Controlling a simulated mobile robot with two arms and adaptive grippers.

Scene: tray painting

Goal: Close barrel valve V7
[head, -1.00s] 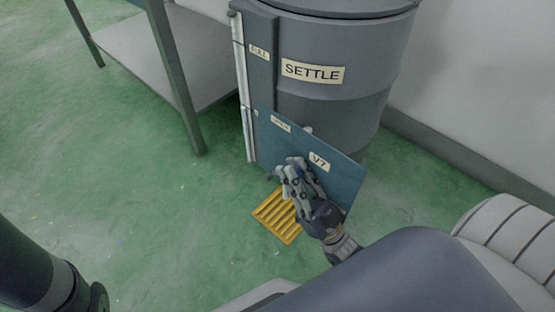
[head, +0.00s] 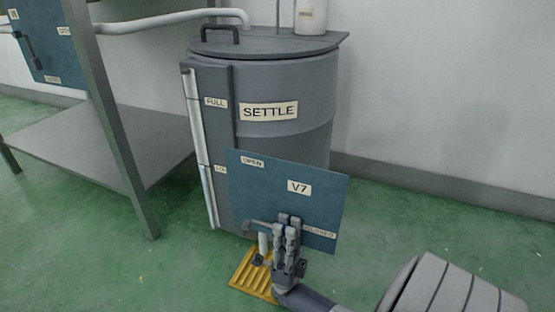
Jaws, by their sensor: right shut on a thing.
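The V7 valve panel (head: 322,205) is a blue plate low on the front of the grey barrel (head: 290,135) labelled SETTLE. It has an OPEN label (head: 252,162) at upper left and a partly covered label (head: 320,232) at lower right. My right gripper (head: 289,228) is in front of the panel's lower part, below the V7 label, and is shut on the valve handle, which its fingers mostly hide. A grey bar (head: 262,226) and a short pale upright piece (head: 264,243) show just left of the fingers. My left gripper is out of view.
A yellow slotted floor grate (head: 252,275) lies under the panel. A white container (head: 311,17) stands on the barrel lid.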

